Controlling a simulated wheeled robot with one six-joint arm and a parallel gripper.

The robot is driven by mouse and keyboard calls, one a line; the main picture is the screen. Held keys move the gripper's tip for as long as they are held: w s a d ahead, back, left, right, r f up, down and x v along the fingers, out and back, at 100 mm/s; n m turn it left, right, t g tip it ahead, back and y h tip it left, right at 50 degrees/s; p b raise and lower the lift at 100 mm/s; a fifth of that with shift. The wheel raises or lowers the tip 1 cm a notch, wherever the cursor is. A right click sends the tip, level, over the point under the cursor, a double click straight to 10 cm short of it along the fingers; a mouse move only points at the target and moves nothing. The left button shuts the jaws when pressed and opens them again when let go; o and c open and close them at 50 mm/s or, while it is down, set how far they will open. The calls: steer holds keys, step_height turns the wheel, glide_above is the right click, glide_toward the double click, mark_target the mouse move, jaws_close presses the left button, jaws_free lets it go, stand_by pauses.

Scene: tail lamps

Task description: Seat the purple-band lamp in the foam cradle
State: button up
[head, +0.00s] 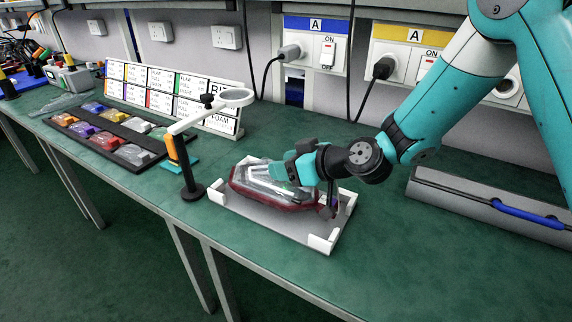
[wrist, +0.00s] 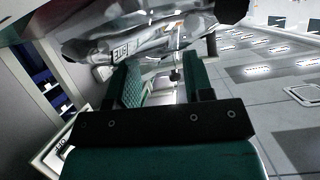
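A tail lamp (head: 275,188) with a clear top and dark red rim lies across a pale tray-like cradle (head: 262,217) with white corner blocks. A small purple patch (head: 333,201) shows at its right end, partly behind my gripper. My gripper (head: 288,171) is at the lamp's upper right side, and its fingers overlap the lamp in the head view. In the wrist view, my two green-padded fingers (wrist: 160,85) stand apart with a visible gap. The lamp (wrist: 150,42) spans beyond their tips there, with a small label. Whether the lamp rests fully on the cradle is hidden.
A black stand with a ring-topped white arm (head: 188,160) is close left of the cradle. A dark tray (head: 108,138) of coloured lamps and a label board (head: 172,92) are farther left. A grey case (head: 490,205) lies right. The front right bench is clear.

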steer(key=o, duration=0.3)
steer(key=b+v, duration=0.1)
steer(key=v, duration=1.6)
steer(key=shift+d+b, duration=0.2)
steer(key=shift+b, duration=0.2)
steer(key=shift+s, duration=0.15)
